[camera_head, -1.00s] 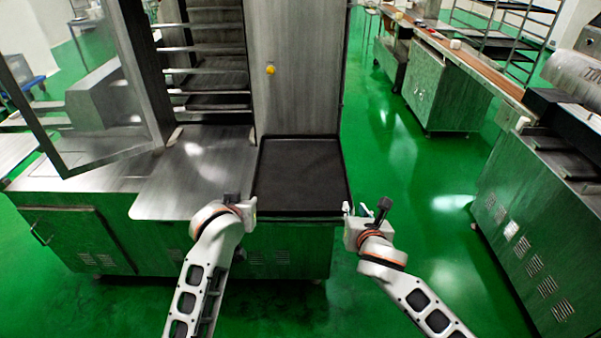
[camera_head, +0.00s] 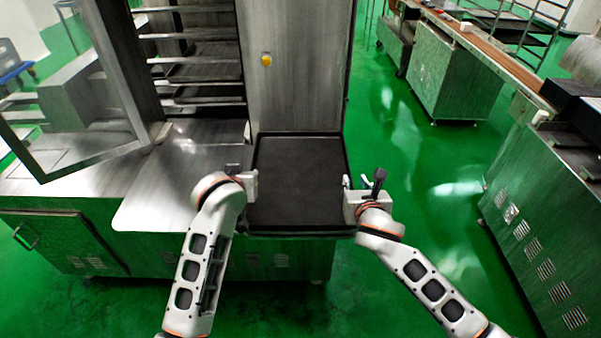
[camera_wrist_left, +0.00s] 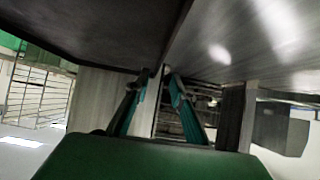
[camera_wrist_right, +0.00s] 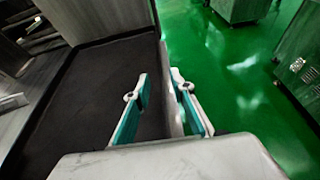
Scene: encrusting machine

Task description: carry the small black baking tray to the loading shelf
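The black baking tray (camera_head: 297,222) lies flat at the machine's front, right of a bare steel plate, and its dark floor is empty. My left gripper (camera_head: 254,182) is at the tray's left rim; in the left wrist view its fingers (camera_wrist_left: 163,76) are apart, close to the rim. My right gripper (camera_head: 346,182) is at the right rim; in the right wrist view its fingers (camera_wrist_right: 159,80) are apart, with the rim running between them. Neither gripper visibly clamps the tray. The tray's underside is hidden in the head view.
A steel plate (camera_head: 175,190) lies left of the tray. Behind it stands a rack of several shelves (camera_head: 200,75); a steel panel (camera_head: 292,70) rises behind the tray. A glass door (camera_head: 75,95) stands open at left. Green floor (camera_head: 405,165) is clear at right, before another machine (camera_head: 545,240).

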